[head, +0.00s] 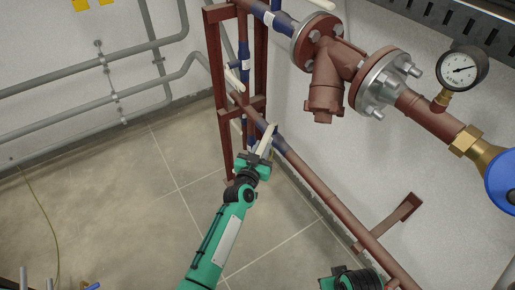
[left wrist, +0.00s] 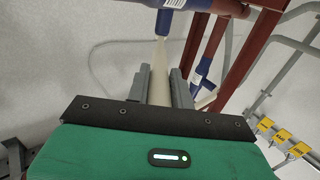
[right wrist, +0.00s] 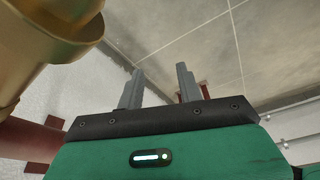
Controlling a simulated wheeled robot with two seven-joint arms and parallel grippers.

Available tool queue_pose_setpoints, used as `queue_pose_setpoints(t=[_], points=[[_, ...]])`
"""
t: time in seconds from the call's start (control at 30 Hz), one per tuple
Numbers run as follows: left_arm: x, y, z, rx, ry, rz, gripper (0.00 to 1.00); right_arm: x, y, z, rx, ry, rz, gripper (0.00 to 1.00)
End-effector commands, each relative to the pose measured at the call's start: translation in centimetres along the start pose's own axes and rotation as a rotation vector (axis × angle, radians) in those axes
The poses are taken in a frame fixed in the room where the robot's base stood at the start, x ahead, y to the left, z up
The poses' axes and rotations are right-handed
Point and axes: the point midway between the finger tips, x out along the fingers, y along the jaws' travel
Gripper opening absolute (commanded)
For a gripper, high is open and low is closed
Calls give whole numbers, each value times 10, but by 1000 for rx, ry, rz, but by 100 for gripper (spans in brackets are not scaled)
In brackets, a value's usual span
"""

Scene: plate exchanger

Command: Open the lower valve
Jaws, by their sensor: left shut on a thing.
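The lower valve's cream lever (head: 268,137) stands out from a blue valve body (head: 279,146) on the lower red pipe. My left gripper (head: 262,151) is shut on this lever. In the left wrist view the lever (left wrist: 160,72) runs between the two fingers (left wrist: 156,88) toward the blue valve body (left wrist: 164,20). The fingers hide part of the lever. My right arm shows only in part at the bottom of the head view. In the right wrist view my right gripper (right wrist: 160,88) is open and empty.
A red frame (head: 218,85) stands behind the left gripper. Above right are a flanged strainer (head: 325,85), a pressure gauge (head: 461,68) and a blue handwheel (head: 500,180). A pipe bracket (head: 402,213) juts out at the right. The tiled floor (head: 130,200) at left is mostly clear.

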Motion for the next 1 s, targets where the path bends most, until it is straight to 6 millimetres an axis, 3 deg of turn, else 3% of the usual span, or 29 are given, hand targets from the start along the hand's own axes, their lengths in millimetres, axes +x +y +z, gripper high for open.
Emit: queue_pose_setpoints(t=[0.2,0.23,0.3,0.33,0.7,0.87,1.0], points=[[0,0,0,-1,1,0,0,0,0,0,0,0,0,36],[0,0,0,-1,1,0,28,0,0,0,0,0,0,36],[0,0,0,-1,1,0,42,0,0,0,0,0,0,36],[0,0,0,-1,1,0,45,0,0,0,0,0,0,36],[-5,0,0,0,0,0,45,-1,0,0,-1,0,0,36],[-26,0,1,0,-2,-1,45,0,0,0,0,1,0,36],[-54,0,1,0,-2,-1,45,8,0,4,0,-15,0,36]])
